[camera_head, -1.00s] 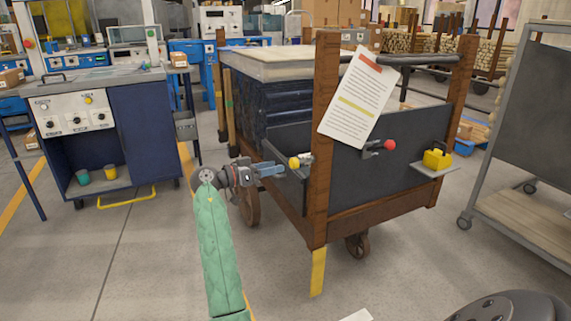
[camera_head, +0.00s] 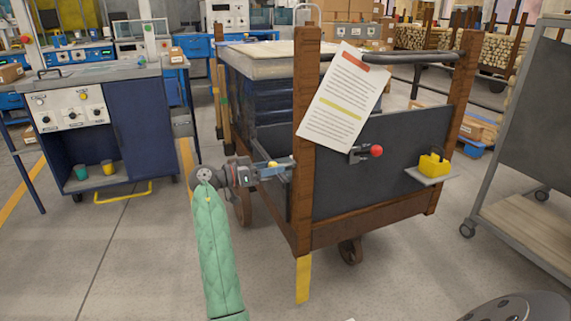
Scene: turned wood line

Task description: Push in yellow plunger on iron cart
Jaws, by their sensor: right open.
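The iron cart (camera_head: 375,165) has wooden corner posts and dark side panels, and stands in the middle. The yellow plunger (camera_head: 272,164) is a small round knob at the cart's left front post, partly hidden by my gripper. My right gripper (camera_head: 282,167), on the arm with the green quilted sleeve, is open with its blue-grey fingers pointing right at the plunger. The fingers overlap the knob in the picture; I cannot tell whether they touch it. My left gripper is not in view.
A red knob (camera_head: 376,151) sticks out of the cart's front panel. A yellow block (camera_head: 433,163) sits on a small shelf to its right. A paper sheet (camera_head: 341,98) hangs on the left post. A blue control cabinet (camera_head: 150,120) stands left, a grey rack (camera_head: 535,130) right.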

